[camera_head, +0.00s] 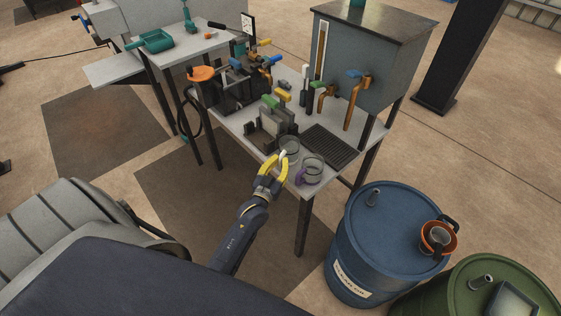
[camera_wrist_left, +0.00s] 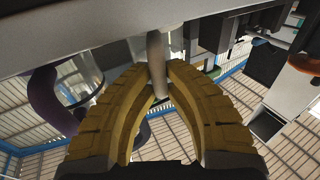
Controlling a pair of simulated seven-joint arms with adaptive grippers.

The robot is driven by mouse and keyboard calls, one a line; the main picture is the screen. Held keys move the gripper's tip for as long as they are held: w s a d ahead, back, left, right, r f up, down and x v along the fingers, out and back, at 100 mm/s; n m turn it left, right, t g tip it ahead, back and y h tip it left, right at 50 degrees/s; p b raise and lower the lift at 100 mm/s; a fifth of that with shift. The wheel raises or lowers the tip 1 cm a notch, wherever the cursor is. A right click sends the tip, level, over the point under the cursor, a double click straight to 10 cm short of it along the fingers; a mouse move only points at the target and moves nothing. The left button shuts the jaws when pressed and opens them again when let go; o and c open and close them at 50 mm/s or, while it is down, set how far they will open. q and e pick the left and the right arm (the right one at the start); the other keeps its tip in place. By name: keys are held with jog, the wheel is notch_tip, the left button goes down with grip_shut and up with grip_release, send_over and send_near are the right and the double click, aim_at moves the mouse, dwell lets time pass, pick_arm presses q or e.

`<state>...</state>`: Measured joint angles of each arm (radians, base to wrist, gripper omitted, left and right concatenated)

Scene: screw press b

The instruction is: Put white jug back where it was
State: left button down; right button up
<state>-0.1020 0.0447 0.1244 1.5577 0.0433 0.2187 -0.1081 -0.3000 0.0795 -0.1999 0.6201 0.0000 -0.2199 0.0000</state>
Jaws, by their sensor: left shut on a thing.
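The white jug (camera_head: 289,145) is a clear glass vessel with a white handle, upright at the front edge of the grey work table (camera_head: 231,125). My left gripper (camera_head: 279,157) has yellow fingers and is shut on its handle; the pale handle (camera_wrist_left: 157,60) stands between the fingertips in the left wrist view. I cannot tell whether the jug touches the tabletop. A second glass jug with a purple handle (camera_head: 312,170) stands just right of it; its purple handle also shows in the left wrist view (camera_wrist_left: 47,101). My right gripper is not in view.
A dark drip grid (camera_head: 330,146) lies behind the jugs. The press with green and yellow levers (camera_head: 268,128) stands close to the left. A grey tank (camera_head: 364,62) with copper taps is behind. A blue barrel (camera_head: 375,240) stands to the right of the table.

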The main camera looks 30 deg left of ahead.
pick_arm(q)
jog(key=c, duration=1.5)
grip_release()
jog(key=s+d, duration=0.2)
jog(key=s, duration=1)
jog(key=s+d+f+m+g+h, duration=0.1)
jog(key=s+d+f+g, duration=0.2)
jog(key=f, duration=0.8)
jog(key=s+d+f+m+g+h, duration=0.1)
jog(key=s+f+g, duration=0.3)
jog(key=f, duration=0.7)
jog(key=s+d+f+g+h, duration=0.1)
jog(key=s+d+f, duration=0.3)
jog(key=f, duration=0.6)
jog(key=s+f+m+g, duration=0.1)
jog(key=s+f+g, duration=0.2)
jog(key=s+f, duration=0.3)
jog(key=s+a+f+m+g, duration=0.1)
jog(key=s+f+g, duration=0.2)
jog(key=s, duration=1.2)
jog(key=s+a+f+m+g, duration=0.1)
jog(key=s+f+g, duration=0.2)
jog(key=s+f, duration=0.6)
jog(key=shift+s, duration=0.85)
